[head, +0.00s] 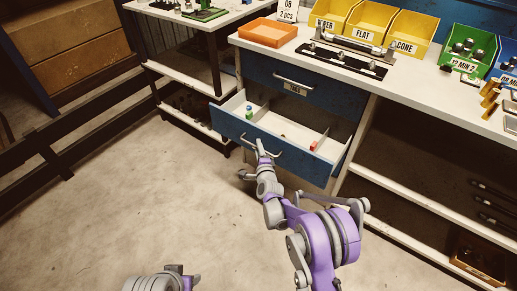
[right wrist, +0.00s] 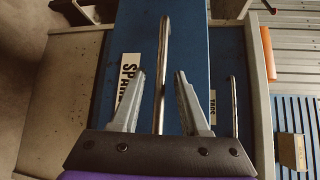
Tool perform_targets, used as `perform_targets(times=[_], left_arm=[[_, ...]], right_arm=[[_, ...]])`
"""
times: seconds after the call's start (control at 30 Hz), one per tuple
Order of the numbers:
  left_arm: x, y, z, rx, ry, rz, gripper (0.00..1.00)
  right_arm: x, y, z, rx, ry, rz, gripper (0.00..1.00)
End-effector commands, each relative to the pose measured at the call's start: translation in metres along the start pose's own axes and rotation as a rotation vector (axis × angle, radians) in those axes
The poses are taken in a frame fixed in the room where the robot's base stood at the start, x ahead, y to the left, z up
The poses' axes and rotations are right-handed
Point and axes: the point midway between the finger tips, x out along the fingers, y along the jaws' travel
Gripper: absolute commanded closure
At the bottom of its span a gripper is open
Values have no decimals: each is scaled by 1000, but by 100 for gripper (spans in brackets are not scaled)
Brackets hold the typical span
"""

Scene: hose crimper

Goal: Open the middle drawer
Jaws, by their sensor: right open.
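The middle drawer (head: 222,118) has a blue front and is pulled out of the cabinet, its white inside showing. Its metal bar handle (head: 276,153) is on the front; it also shows in the right wrist view (right wrist: 165,40), beside a white label (right wrist: 128,82) starting "SP". My right gripper (head: 261,152) is at this handle, open, with one finger on each side of the bar. In the right wrist view no finger visibly touches the bar. The drawer above (head: 309,83), with a "TAGS" label, is shut. Part of my left arm shows at the bottom left; its fingers are out of frame.
Small green and red items (head: 313,146) lie in the drawer's compartments. The worktop (head: 388,89) above holds an orange tray (head: 267,33), yellow bins (head: 365,21) and a metal fixture. A shelved bench (head: 180,75) stands close left of the drawer. The floor in front is clear.

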Motion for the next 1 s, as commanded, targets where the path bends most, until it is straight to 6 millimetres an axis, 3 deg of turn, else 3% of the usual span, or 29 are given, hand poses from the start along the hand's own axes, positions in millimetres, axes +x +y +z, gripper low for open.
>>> perform_targets(times=[0.53,0.7,1.0], left_arm=[[-14,0,-4,0,4,0,50],[-15,0,-4,0,5,0,50],[-15,0,-4,0,4,0,50]], right_arm=[[-93,-1,0,0,-1,0,55],[-105,-1,0,0,0,0,55],[-106,0,0,0,0,0,55]])
